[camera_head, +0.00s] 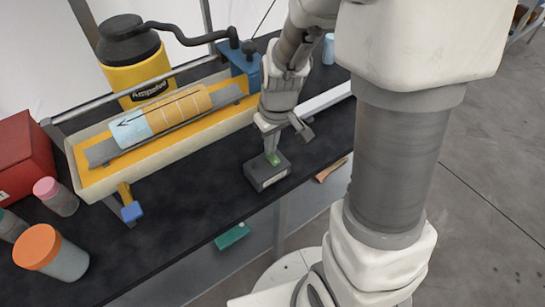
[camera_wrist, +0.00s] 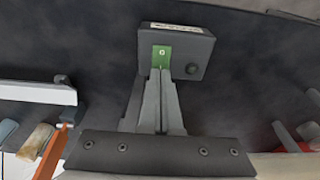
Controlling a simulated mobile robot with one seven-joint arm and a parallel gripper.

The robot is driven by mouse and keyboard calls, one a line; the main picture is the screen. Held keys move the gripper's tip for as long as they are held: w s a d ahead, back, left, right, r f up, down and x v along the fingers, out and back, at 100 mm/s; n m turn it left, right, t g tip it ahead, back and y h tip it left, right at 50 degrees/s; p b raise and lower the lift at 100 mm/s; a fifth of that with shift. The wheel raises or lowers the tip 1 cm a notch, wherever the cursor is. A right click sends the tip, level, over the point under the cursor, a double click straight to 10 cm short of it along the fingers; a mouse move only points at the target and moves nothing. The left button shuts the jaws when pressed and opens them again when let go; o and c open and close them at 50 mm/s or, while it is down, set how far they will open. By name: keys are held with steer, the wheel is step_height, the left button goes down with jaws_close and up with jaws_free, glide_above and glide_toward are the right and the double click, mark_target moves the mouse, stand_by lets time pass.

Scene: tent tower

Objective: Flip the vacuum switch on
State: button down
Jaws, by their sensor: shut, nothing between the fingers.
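The switch box (camera_head: 266,172) is a small dark grey block on the black tabletop, below the middle of the head view. It carries a green rocker switch (camera_wrist: 162,55), largely uncovered in the wrist view, with a small light mark on it. The wrist view also shows the box (camera_wrist: 190,48) with a label strip on top and a round dark knob on its front. My gripper (camera_head: 270,152) points down at the box. Its shut, empty fingertips (camera_wrist: 160,72) are at the lower edge of the green switch; whether they touch it I cannot tell.
A yellow vacuum canister (camera_head: 135,70) with a black hose stands at the back left. A tray (camera_head: 170,140) holds a cylinder on a yellow bed. Jars (camera_head: 55,250) and a red box (camera_head: 22,155) are at the left. The black tabletop (camera_head: 190,215) is clear left of the switch box.

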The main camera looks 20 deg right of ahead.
steer(key=shift+f+b, duration=0.4)
steer(key=shift+f, duration=0.1)
steer(key=shift+r, duration=0.15)
steer(key=shift+r+p, duration=2.7)
steer(key=shift+r, duration=0.7)
steer(key=s+r+m+t, duration=0.3)
steer(key=s+r, duration=1)
steer(key=r, duration=0.4)
steer(key=shift+s+r+m+t+h, duration=0.2)
steer(key=shift+s+m+t+h, duration=0.1)
steer(key=shift+s+t, duration=0.1)
